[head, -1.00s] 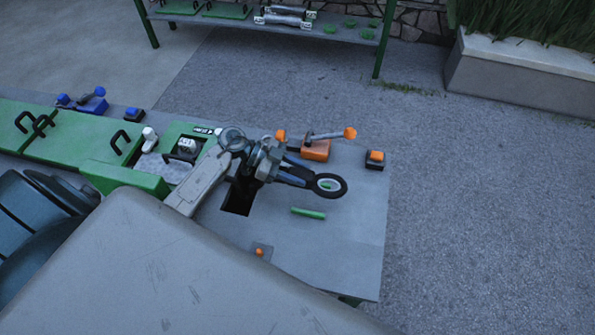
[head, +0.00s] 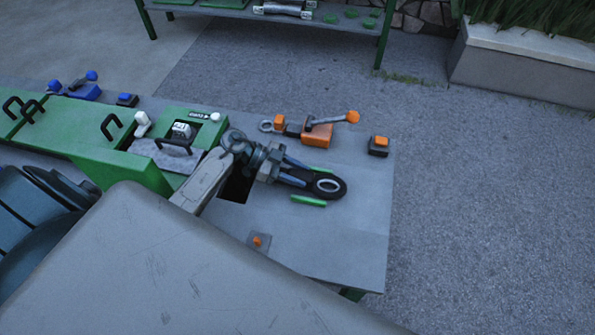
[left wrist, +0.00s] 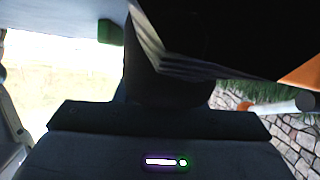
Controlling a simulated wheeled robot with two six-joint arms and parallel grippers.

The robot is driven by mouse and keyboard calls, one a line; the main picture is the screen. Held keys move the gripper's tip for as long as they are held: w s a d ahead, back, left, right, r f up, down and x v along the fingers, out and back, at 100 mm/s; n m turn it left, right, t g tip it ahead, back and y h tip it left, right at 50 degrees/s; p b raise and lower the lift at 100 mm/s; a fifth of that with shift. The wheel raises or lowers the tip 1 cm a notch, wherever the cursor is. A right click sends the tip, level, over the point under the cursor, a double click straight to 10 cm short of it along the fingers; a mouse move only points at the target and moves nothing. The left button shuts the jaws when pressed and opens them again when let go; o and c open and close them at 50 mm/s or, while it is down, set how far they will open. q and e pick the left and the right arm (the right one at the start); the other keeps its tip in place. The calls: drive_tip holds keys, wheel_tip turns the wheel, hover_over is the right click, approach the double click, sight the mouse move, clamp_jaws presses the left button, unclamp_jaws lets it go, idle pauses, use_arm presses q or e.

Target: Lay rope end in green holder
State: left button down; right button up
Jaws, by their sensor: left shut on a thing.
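The rope end is a black loop with a pale metal eye (head: 328,186), on the right part of the grey bench. My left gripper (head: 301,178) is shut on its shank, with the fingers pointing right. The green holder shows as two short green bars, a near one (head: 308,201) and a far one (head: 319,169). The rope end is between the bars, low over the bench; whether it touches the bench I cannot tell. In the left wrist view a green block (left wrist: 110,32) shows near the top, and large dark shapes hide most else. My right gripper is out of view.
An orange toggle clamp (head: 318,135) stands behind the holder, with an orange button box (head: 379,146) to its right. A dark rectangular opening (head: 236,187) lies left of the gripper. The bench top (head: 335,245) in front of the holder is mostly clear.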

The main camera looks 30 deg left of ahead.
use_arm(q)
drive_tip(key=c, duration=0.9)
unclamp_jaws()
drive_tip(key=shift+r, duration=0.1)
drive_tip(key=shift+o, duration=0.3)
drive_tip(key=shift+r, duration=0.15)
wheel_tip(320, 180, up, 2)
drive_tip(key=shift+r+b, duration=0.2)
drive_tip(key=shift+b, duration=0.45)
drive_tip(key=s+d+r+b, duration=0.1)
drive_tip(key=s+d, duration=0.2)
drive_tip(key=s, duration=0.4)
drive_tip(key=s+d+r+b, duration=0.1)
drive_tip(key=s+d+b, duration=0.1)
drive_tip(key=s+d, duration=0.2)
drive_tip(key=s, duration=0.3)
drive_tip(key=shift+s+r, duration=0.15)
drive_tip(key=shift+s, duration=0.1)
drive_tip(key=shift+s, duration=0.1)
